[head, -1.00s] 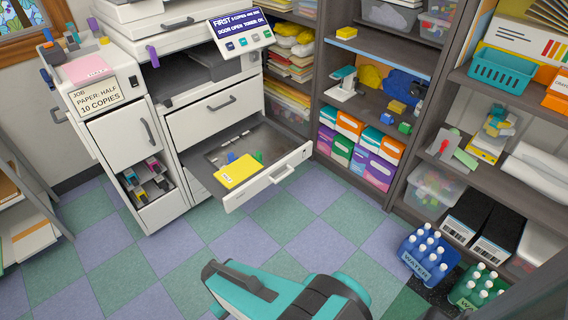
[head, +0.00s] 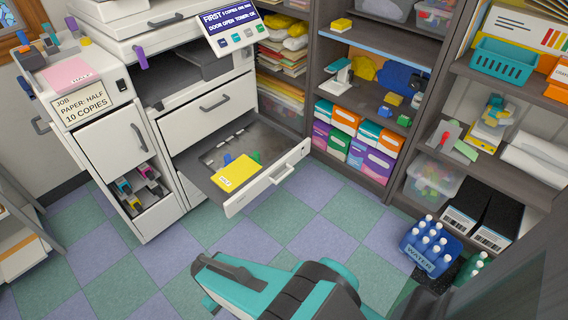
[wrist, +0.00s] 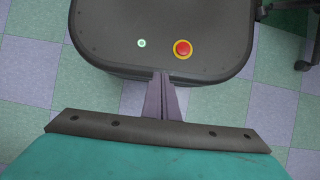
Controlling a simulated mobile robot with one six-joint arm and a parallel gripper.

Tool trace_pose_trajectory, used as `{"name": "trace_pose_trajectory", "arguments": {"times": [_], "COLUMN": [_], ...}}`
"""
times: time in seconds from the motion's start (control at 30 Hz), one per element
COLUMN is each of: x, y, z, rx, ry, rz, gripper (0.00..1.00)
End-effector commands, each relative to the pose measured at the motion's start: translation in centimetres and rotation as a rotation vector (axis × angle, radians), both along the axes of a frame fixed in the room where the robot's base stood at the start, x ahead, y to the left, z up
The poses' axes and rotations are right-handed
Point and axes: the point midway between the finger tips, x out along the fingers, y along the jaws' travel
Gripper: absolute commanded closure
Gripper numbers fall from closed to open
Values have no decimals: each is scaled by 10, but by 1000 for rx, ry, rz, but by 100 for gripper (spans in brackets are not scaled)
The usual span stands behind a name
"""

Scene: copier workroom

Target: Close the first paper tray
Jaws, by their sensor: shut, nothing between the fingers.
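The white copier (head: 205,85) stands at the back left. A paper tray (head: 270,188) is pulled well out of its front, below a closed drawer (head: 212,113). The tray has a grey handle on its front panel. A yellow packet (head: 236,173) and small blue and green pieces lie inside it. My teal and dark arm shows at the bottom of the head view, in front of the tray and apart from it. In the wrist view my gripper (wrist: 164,78) is shut and empty, above a dark rounded surface with a red button.
Checkered floor (head: 310,215) is clear in front of the tray. Shelves stand at the back and right. A blue water bottle crate (head: 428,250) and green crate (head: 472,268) stand on the right floor. A dark surface (head: 525,285) fills the bottom right corner.

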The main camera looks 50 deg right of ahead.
Motion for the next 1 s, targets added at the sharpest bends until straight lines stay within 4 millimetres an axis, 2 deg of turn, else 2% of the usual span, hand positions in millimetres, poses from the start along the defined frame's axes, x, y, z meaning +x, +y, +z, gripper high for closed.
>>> {"name": "trace_pose_trajectory", "arguments": {"times": [0.67,0.87,1.0], "x": [4,27,55], "y": [-1,-10,-23], "z": [-2,-7,-11], "rx": [3,21,44], "ry": [-7,-41,-84], "rz": [-17,-102,-209], "gripper": [100,100,100]}}
